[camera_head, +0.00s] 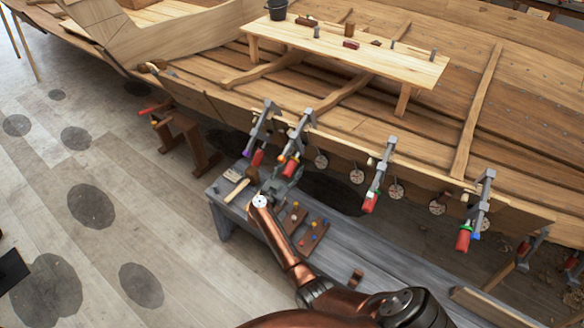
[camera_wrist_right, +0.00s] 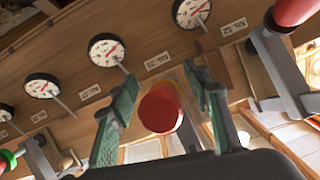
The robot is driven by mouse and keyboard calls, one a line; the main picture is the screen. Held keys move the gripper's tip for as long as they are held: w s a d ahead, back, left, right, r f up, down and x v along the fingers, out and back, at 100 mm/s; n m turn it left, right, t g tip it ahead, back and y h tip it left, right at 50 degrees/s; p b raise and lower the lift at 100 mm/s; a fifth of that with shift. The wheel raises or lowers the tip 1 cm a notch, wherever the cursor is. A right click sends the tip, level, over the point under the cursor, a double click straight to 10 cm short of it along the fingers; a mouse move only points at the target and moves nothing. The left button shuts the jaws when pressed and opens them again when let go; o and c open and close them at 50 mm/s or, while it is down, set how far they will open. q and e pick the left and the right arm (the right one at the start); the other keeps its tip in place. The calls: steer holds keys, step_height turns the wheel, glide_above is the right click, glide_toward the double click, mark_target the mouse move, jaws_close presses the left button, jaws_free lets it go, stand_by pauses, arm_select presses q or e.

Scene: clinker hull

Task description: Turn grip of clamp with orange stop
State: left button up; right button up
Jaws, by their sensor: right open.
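The clamp with the orange stop (camera_head: 300,131) hangs on the hull's plank edge, second in the near row of clamps. Its red grip (camera_head: 290,168) points down towards my right gripper (camera_head: 281,181). In the right wrist view the red grip (camera_wrist_right: 160,110) shows nearly end-on, with a bit of orange behind it. The green pads of my right gripper (camera_wrist_right: 160,108) stand apart on either side of it, with visible gaps. The gripper is open and not closed on the grip. The clamp's upper part is hidden behind the grip in this view. My left gripper is not in view.
A clamp with a purple stop (camera_head: 262,128) hangs close on the left, and one with a green stop (camera_head: 380,172) farther right. Round dials (camera_wrist_right: 107,50) line the plank.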

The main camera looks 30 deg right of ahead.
steer(key=shift+w+d, duration=0.15)
steer(key=shift+d, duration=0.15)
steer(key=shift+c, duration=0.4)
jaws_close()
